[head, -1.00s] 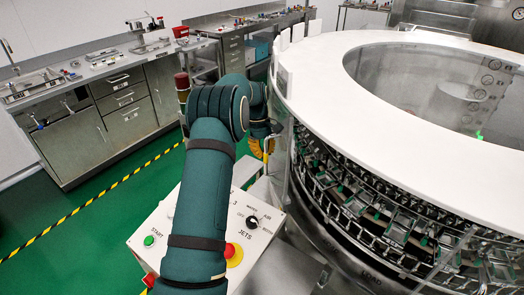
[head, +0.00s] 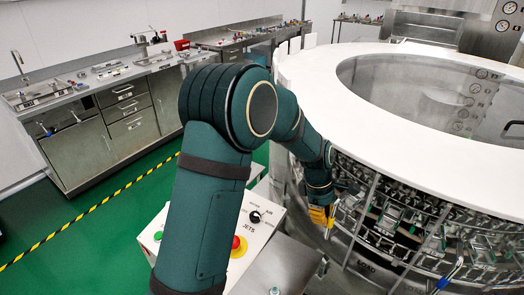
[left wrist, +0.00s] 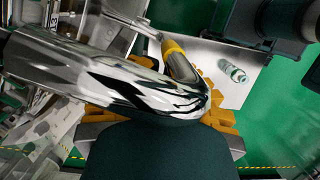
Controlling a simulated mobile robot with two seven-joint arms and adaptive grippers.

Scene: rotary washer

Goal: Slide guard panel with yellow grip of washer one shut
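My left gripper (head: 321,213), with orange finger pads, is low at the left side of the round washer (head: 300,75), by its front rail. In the left wrist view, the orange pads of my left gripper (left wrist: 160,112) show on both sides of a large shiny metal piece that covers the space between them. A metal bar with a yellow band (left wrist: 172,47) runs in behind that piece; it may be the yellow grip. I cannot tell whether the fingers touch or hold it. The guard panel's outline is not clear in either view. My right gripper is not in view.
A control box (head: 262,215) with a red and yellow stop button stands below my left arm. Wire racks of small parts (head: 405,215) fill the washer's side. Steel counters (head: 95,90) line the left wall. Green floor (head: 95,215) lies free at the left.

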